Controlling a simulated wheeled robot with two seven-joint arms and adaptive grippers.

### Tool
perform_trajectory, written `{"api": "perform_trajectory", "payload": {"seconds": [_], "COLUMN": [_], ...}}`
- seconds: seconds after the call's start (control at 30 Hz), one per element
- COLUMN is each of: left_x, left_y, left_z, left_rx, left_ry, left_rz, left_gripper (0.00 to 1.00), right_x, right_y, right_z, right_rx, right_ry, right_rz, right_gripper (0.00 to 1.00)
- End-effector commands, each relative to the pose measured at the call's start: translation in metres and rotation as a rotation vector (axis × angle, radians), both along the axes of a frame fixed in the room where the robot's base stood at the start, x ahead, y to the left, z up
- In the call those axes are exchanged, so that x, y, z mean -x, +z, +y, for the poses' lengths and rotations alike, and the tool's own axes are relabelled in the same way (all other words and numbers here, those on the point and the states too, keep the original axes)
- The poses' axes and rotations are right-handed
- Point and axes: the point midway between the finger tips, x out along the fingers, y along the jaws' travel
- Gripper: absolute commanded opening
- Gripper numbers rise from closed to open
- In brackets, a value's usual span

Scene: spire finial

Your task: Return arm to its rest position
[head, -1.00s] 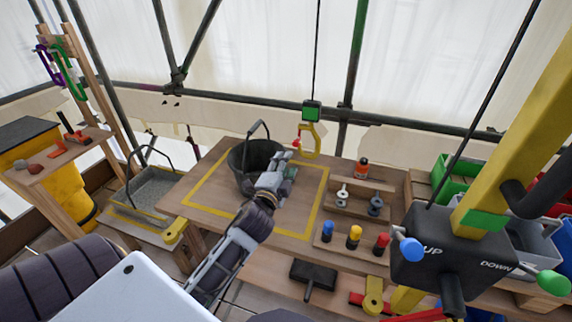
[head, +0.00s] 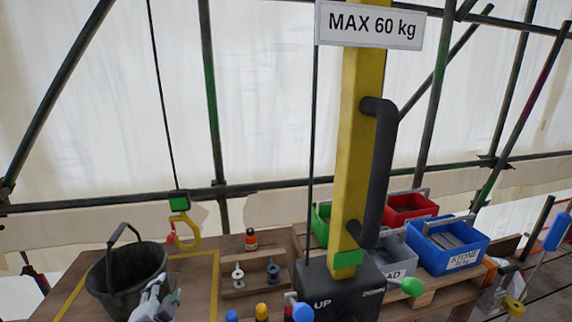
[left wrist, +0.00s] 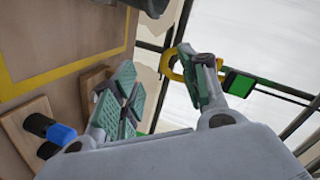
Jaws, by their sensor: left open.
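My left gripper (head: 153,294) shows at the bottom left of the head view, in front of the black bucket (head: 108,272). Its lower part and arm are cut off by the picture edge. In the left wrist view, its green-padded fingers (left wrist: 158,75) stand apart with nothing between them. The yellow hook (head: 187,232) hangs from its line behind and to the right of the gripper, and it also shows past the fingers in the wrist view (left wrist: 176,66). My right gripper is not in view.
The hoist control box (head: 340,292) and yellow post (head: 356,150) stand right of the gripper. Blue (head: 440,245), red (head: 408,208) and grey bins stand beyond. An orange bottle (head: 251,240) and small fittings (head: 273,272) sit on the bench. A yellow outline (head: 216,285) marks the bench top.

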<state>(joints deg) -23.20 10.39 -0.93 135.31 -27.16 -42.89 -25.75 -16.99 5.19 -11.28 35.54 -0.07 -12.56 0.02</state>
Motion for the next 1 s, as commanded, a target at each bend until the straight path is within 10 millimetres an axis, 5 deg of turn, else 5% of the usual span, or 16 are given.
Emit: {"api": "perform_trajectory", "payload": {"seconds": [0.53, 1.0], "left_x": [0.097, 0.17], "left_y": [-0.115, -0.152], "left_z": [-0.051, -0.093], "left_rx": [0.547, 0.764], "left_ry": [0.206, 0.333], "left_rz": [0.466, 0.748], "left_gripper": [0.44, 0.44], "right_x": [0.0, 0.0], "right_y": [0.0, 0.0], "right_z": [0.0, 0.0], "right_rx": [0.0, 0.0], "right_ry": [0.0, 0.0], "right_rz": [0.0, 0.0], "right_gripper": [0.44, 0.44]}}
